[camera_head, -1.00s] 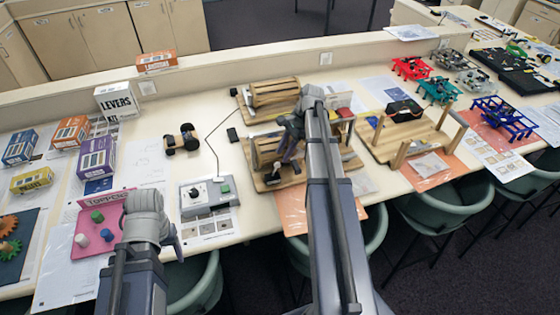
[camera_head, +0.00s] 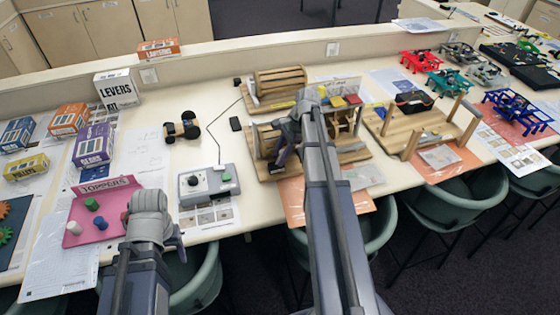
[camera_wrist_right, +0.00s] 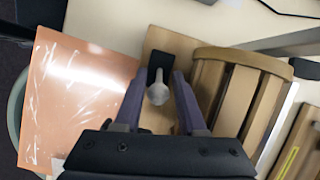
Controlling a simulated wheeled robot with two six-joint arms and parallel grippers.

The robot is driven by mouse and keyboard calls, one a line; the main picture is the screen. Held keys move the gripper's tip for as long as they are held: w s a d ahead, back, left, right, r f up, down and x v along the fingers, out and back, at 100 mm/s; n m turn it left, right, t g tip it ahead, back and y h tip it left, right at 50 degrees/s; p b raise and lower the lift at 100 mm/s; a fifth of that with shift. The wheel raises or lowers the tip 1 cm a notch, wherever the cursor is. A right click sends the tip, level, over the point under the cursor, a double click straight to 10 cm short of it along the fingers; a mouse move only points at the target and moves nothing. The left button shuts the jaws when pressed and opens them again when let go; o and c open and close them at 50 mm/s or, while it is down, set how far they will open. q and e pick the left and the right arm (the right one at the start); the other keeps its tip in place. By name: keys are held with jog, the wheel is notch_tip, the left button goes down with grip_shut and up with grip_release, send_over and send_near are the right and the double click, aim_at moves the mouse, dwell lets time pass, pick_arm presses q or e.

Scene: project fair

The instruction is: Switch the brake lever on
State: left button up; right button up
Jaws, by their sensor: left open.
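The brake lever (camera_wrist_right: 157,90) is a grey, round-tipped stick on a black base plate (camera_wrist_right: 160,62), fixed to a wooden board beside a slatted wooden drum. In the right wrist view it stands between the two purple fingers of my right gripper (camera_wrist_right: 159,105), with a gap on each side. In the head view my right gripper (camera_head: 281,158) is at the left end of the near drum device (camera_head: 267,138) and hides the lever. My left gripper (camera_head: 176,244) is open and empty at the table's front edge, its fingers barely showing.
A grey control box (camera_head: 207,185) with a knob and green button sits left of the device. A pink toppers board (camera_head: 98,228) lies near my left arm. A second drum device (camera_head: 280,82) stands behind, a wooden post frame (camera_head: 425,128) to the right. An orange sheet (camera_wrist_right: 75,100) lies beside the lever's board.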

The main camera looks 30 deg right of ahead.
grip_shut()
dwell(0.3)
jog(key=shift+d+f+y+b, duration=0.15)
jog(key=shift+f+y+b, duration=0.15)
jog(key=shift+b, duration=0.1)
jog(key=shift+r+y+b, duration=0.15)
jog(key=shift+y+b, duration=0.15)
